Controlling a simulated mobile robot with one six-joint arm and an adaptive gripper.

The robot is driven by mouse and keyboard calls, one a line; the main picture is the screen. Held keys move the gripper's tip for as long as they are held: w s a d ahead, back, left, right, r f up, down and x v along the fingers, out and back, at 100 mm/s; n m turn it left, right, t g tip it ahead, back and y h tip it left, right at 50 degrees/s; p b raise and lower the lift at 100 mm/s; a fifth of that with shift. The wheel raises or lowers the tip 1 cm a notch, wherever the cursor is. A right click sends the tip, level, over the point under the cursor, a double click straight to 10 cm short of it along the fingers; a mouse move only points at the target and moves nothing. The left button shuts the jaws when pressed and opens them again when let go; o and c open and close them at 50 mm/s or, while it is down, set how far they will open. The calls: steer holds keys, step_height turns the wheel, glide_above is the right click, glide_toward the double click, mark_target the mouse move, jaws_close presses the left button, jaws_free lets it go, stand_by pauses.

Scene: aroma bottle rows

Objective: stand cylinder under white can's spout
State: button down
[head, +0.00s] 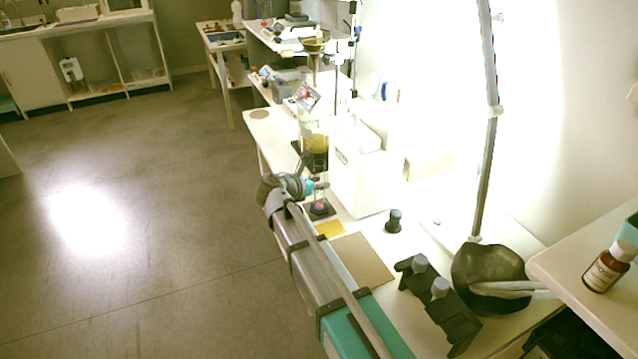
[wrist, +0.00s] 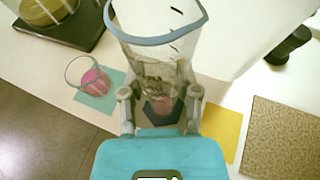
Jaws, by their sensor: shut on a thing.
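The clear cylinder (wrist: 158,65) has a blue-grey rim and a dark base, with something pink low inside. My gripper (wrist: 160,103) is shut on its lower part in the wrist view. In the head view my gripper (head: 308,187) reaches in from the left side of the bench, and the cylinder (head: 320,197) looks upright on its dark foot. I cannot tell whether the foot touches the bench. The white can (head: 357,172) is a large pale block just right of the cylinder; its side also shows in the wrist view (wrist: 240,40). Its spout is not clear in either view.
A glass with pink liquid (wrist: 92,80) stands on a teal square, left of the cylinder. A yellow-filled vessel (head: 314,140) stands on a black plate behind. A black rack (head: 452,312) is nearer.

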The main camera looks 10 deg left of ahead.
steer(key=shift+c, duration=1.7)
jaws_free()
steer(key=shift+r+p, duration=0.2)
steer(key=shift+p, duration=0.1)
steer(key=p+v, duration=0.4)
steer(key=v, duration=0.8)
